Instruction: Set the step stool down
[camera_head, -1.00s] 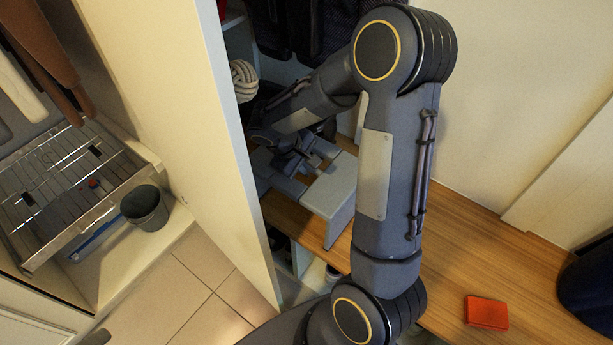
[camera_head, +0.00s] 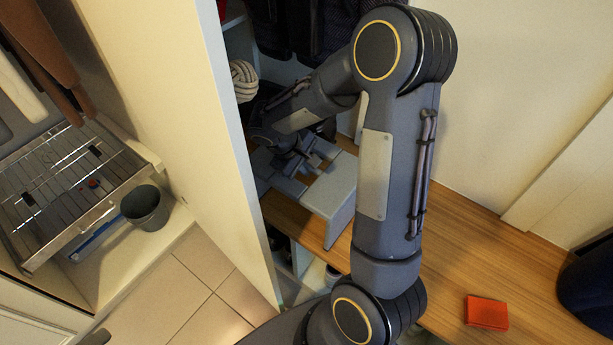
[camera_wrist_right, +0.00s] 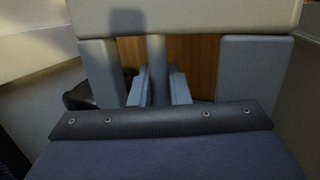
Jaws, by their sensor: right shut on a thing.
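The step stool (camera_head: 332,194) is pale grey-blue, with a flat top and a leg panel on its near right side. It stands roughly upright over the wooden bench, partly behind the tall cream panel and my right arm. I cannot tell whether its feet touch the bench. My right gripper (camera_head: 302,162) is shut on the step stool, near its middle. In the right wrist view, the fingers (camera_wrist_right: 160,88) close around a narrow bar of the stool, and a wide pale part of the stool (camera_wrist_right: 190,18) crosses the top. My left gripper is not in view.
The wooden bench (camera_head: 445,262) runs to the right, mostly clear, with a red box (camera_head: 487,312) on it. The cream panel (camera_head: 190,130) stands close left of the stool. A rope ball (camera_head: 243,80) and dark hanging clothes (camera_head: 300,30) are behind. A grey cup (camera_head: 146,207) stands far left.

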